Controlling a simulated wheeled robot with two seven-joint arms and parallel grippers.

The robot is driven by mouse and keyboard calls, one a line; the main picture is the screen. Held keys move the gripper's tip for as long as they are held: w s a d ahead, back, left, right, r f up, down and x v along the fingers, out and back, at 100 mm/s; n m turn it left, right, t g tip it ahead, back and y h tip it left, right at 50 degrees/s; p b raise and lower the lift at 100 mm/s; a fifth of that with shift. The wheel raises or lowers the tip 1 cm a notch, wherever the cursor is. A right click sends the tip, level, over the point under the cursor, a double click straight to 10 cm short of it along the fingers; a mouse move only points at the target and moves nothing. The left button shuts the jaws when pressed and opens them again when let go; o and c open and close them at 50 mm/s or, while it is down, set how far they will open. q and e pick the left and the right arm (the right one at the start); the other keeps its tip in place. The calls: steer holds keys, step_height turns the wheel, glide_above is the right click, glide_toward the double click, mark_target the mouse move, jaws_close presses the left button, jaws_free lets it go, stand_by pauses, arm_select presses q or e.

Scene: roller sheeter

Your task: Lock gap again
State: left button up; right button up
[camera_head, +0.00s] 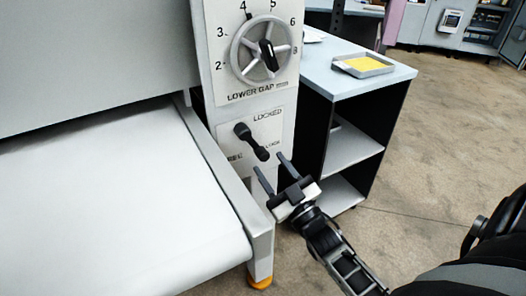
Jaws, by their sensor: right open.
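The black gap lock lever (252,142) sits on a white panel (286,128) of the machine. It slants from upper left to lower right. "LOCKED" is printed at its upper right; smaller partly hidden lettering is at its lower left and right. My right gripper (269,163) is open and empty, its two fingers pointing up-left at the lever's lower end. That end is just ahead of the fingertips; I cannot tell whether they touch. Above is the lower gap handwheel (265,49) with a black handle and a numbered dial. My left gripper is not in view.
The white conveyor bed (120,200) and its side rail (222,175) lie left of the panel. A shelf cart (385,85) with a yellow-filled tray (363,66) stands close behind on the right. The floor (440,150) right of the cart is open.

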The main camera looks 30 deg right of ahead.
mark_target(266, 160)
steer(key=shift+x, duration=2.2)
steer(key=shift+c, duration=0.3)
jaws_close()
